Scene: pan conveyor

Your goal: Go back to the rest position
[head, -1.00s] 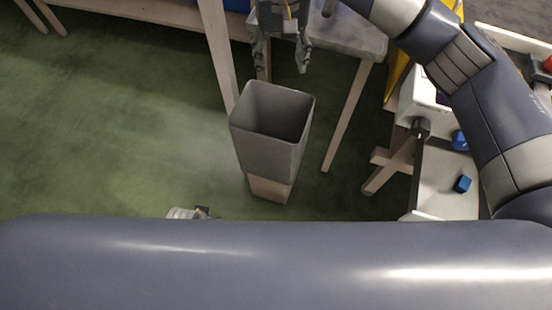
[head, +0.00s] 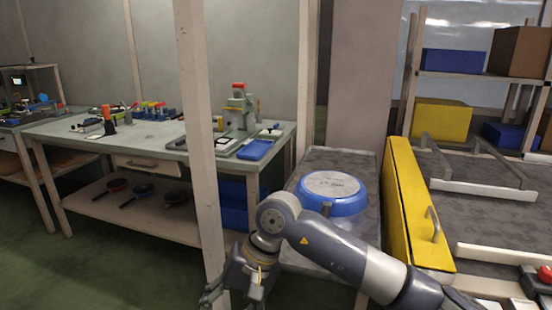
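My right arm comes in from the lower right, and its gripper (head: 232,294) hangs low at the bottom edge of the head view, left of the grey table (head: 300,262). Its fingers are spread with nothing visible between them, though the tips are near or past the picture edge. My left gripper is out of view. A blue pan (head: 318,204) with a pale round base facing up lies on the grey table, behind my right forearm and apart from the gripper.
A wooden post (head: 196,120) stands just left of my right gripper. A workbench (head: 100,138) with tools stands behind it, with dark pans (head: 143,189) on its lower shelf. A yellow panel (head: 408,205) with a handle borders the surface at right. Green floor is clear at lower left.

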